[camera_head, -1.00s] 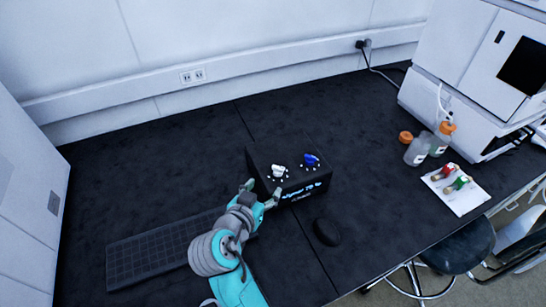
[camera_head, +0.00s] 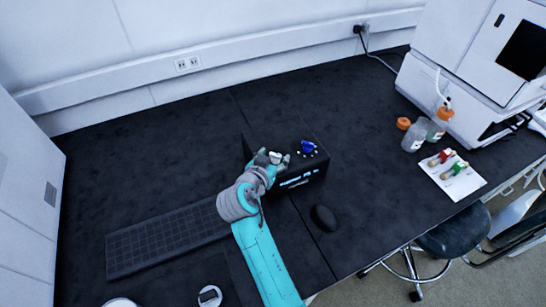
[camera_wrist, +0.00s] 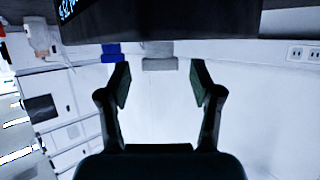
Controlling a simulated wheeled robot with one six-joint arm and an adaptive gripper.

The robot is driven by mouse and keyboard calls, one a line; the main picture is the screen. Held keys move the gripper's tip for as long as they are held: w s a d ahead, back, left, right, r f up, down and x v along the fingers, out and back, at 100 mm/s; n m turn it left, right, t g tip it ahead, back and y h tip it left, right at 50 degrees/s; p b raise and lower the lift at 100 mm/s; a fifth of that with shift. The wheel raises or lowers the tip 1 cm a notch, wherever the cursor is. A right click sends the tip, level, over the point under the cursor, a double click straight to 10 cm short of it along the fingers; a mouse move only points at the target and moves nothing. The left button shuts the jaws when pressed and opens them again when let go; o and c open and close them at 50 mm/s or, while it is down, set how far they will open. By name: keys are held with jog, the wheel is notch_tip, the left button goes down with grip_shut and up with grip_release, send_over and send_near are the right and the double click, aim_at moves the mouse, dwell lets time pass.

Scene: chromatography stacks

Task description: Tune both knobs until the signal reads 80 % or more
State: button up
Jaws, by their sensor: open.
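The black box (camera_head: 316,170) stands on the bench with a white knob (camera_head: 276,157) and a blue knob (camera_head: 308,147) on top. Its front has a glowing display (camera_head: 298,180), too small to read. My gripper (camera_head: 268,157) is at the white knob and partly covers it. In the wrist view, my gripper (camera_wrist: 159,76) is open, with the white knob (camera_wrist: 158,63) ahead, between the line of its two fingers and apart from both. The blue knob (camera_wrist: 110,53) is just left of the left finger there. The box (camera_wrist: 160,20) fills the top of that view.
A keyboard (camera_head: 165,238) lies left of my arm and a black mouse (camera_head: 324,217) lies in front of the box. Bottles (camera_head: 414,137), a white sheet (camera_head: 470,185) with red and green items, and a white instrument (camera_head: 440,75) are at the right. The bench behind the box is clear.

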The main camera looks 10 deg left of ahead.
jog(key=c, duration=1.1)
jog(key=shift+c, duration=0.2)
jog(key=shift+d+y, duration=0.1)
jog(key=shift+y, duration=0.2)
jog(key=n+y, duration=0.2)
jog(key=d+n+y, duration=0.1)
jog(key=n+y, duration=0.1)
jog(key=shift+y, duration=0.3)
jog(key=shift+w+d+n+g+y, duration=0.1)
jog(key=shift+n+g+y, duration=0.4)
jog(key=shift+n+y, duration=0.65)
jog(key=shift+w+d+n+g+y, duration=0.1)
jog(key=shift+n+g+y, duration=0.4)
jog(key=shift+n+y, duration=0.65)
